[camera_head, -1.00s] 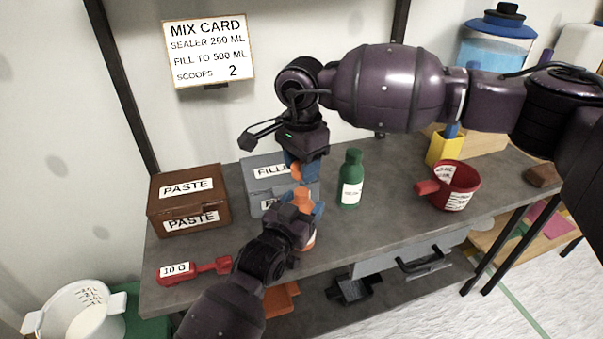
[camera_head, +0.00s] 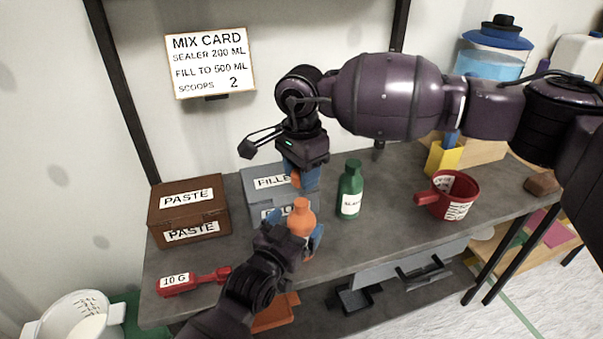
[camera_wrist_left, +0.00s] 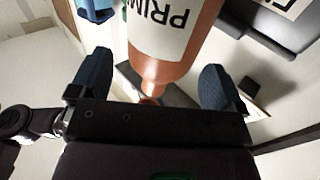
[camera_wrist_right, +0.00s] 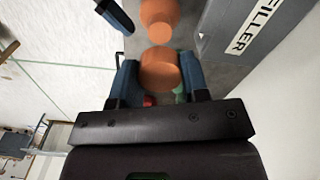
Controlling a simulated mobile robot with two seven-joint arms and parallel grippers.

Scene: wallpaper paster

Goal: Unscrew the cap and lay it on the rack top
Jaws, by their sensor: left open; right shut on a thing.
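The orange bottle (camera_head: 302,217) stands upright on the grey rack top (camera_head: 385,215). Its white label shows in the left wrist view (camera_wrist_left: 165,30). My left gripper (camera_head: 294,230) is open, its blue fingers spread on either side of the bottle and apart from it. My right gripper (camera_head: 301,178) is above the bottle, pointing down, shut on the orange cap (camera_wrist_right: 160,70). The cap is clear of the bottle; the bottle's bare neck shows in the right wrist view (camera_wrist_right: 158,30).
A grey FILLER box (camera_head: 258,200) stands close behind the bottle, with a brown PASTE box (camera_head: 188,212) to its left. A green bottle (camera_head: 349,190) stands to the right. A red scoop (camera_head: 185,282) lies front left; a red pot (camera_head: 455,195) stands right. The rack top between green bottle and pot is free.

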